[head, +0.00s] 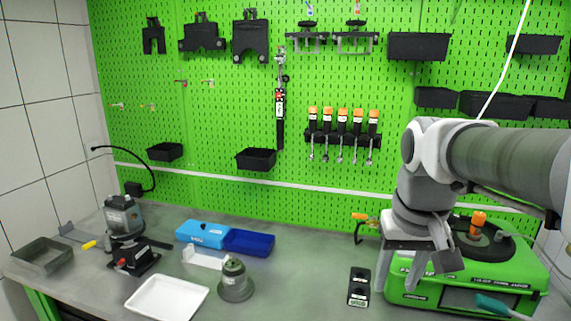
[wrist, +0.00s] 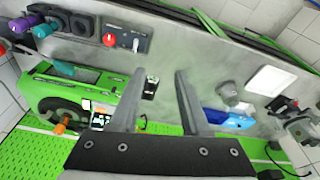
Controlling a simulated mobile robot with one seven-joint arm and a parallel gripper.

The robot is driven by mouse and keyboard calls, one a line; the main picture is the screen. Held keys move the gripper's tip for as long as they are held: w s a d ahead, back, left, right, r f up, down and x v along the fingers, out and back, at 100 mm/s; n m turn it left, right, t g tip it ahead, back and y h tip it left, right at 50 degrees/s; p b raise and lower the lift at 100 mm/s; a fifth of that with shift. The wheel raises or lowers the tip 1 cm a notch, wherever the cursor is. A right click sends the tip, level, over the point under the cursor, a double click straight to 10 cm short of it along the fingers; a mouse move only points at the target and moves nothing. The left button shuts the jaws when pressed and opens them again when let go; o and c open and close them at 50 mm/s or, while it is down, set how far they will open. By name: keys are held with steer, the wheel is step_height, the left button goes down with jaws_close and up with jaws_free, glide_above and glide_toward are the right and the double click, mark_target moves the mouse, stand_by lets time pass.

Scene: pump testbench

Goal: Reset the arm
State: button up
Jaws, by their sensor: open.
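My gripper (head: 432,266) hangs above the right part of the bench in the head view, in front of the green test machine (head: 470,286). It points down and its two fingers are apart. In the wrist view my gripper (wrist: 159,78) shows both fingers spread with nothing between them. The small black block with white labels (head: 359,287) stands on the bench left of the gripper and apart from it; it also shows beyond the fingers in the wrist view (wrist: 151,87). My arm covers part of the green machine.
On the bench stand a white tray (head: 167,298), a grey-green pump part (head: 235,281), a blue box (head: 203,233), a dark pump (head: 126,232) and a grey metal tray (head: 42,256). The green pegboard (head: 210,110) behind holds tools and black bins. The mid-bench has some clear room.

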steer(key=s+a+f+n+t, duration=0.1)
steer(key=s+a+f+t, duration=0.2)
steer(key=s, duration=0.6)
steer(key=shift+s, duration=0.2)
steer(key=shift+f, duration=0.1)
stand_by(0.4)
